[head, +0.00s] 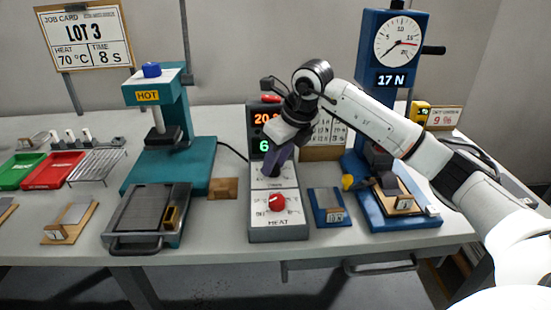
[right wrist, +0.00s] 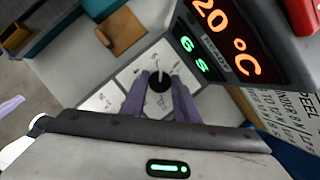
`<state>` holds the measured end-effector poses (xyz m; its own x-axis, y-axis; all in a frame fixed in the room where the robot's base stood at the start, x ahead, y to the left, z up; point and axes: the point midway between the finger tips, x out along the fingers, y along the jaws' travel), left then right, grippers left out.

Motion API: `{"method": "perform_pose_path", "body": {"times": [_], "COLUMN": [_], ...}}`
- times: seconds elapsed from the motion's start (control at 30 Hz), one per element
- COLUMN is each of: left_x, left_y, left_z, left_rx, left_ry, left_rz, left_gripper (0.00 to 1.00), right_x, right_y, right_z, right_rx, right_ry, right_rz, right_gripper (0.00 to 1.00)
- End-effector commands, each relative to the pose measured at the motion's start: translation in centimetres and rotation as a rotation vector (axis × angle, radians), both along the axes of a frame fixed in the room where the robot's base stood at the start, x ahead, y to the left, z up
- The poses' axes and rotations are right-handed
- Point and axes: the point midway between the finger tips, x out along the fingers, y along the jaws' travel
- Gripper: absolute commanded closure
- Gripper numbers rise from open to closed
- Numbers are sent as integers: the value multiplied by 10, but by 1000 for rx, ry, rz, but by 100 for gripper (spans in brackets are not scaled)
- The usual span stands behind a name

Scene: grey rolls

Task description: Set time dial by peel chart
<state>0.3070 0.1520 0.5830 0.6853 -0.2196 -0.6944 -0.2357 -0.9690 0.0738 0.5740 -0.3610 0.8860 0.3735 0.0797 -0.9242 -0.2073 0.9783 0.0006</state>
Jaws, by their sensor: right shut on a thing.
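My right gripper (head: 272,165) reaches down onto the upper part of the grey control box (head: 262,235). In the right wrist view its purple fingers (right wrist: 160,92) are shut on the black time dial (right wrist: 158,84), which has a pale pointer line; in the head view the gripper hides this dial. The box's display (right wrist: 205,45) reads 20 °C in orange and 6 s in green. The peel chart (head: 328,130) stands behind the box, partly hidden by my arm; its cut-off text shows in the right wrist view (right wrist: 285,118). The job card (head: 85,40) reads LOT 3, 70 °C, 8 s. My left gripper is out of view.
A red heat knob (head: 277,203) is low on the box. A teal press (head: 160,120) marked HOT stands left, with a grey tray (head: 148,215) before it. A blue tester (head: 395,100) reading 17 N stands right, under my arm. A small blue stand (head: 326,207) is beside the box.

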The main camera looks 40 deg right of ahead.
Motion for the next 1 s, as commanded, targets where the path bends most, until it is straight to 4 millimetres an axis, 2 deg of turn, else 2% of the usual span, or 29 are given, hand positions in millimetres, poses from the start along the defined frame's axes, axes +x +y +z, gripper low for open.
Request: {"method": "perform_pose_path", "body": {"times": [0.6,1.0], "left_x": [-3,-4], "left_y": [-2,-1], "left_z": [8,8], "left_rx": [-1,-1], "left_ry": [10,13], "left_rz": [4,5], "left_gripper": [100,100], "right_x": [1,2], "right_y": [4,5], "right_z": [2,2], "right_rx": [-1,1], "right_ry": [-5,-4], "right_rz": [-558,-769], "right_gripper": [95,95]}}
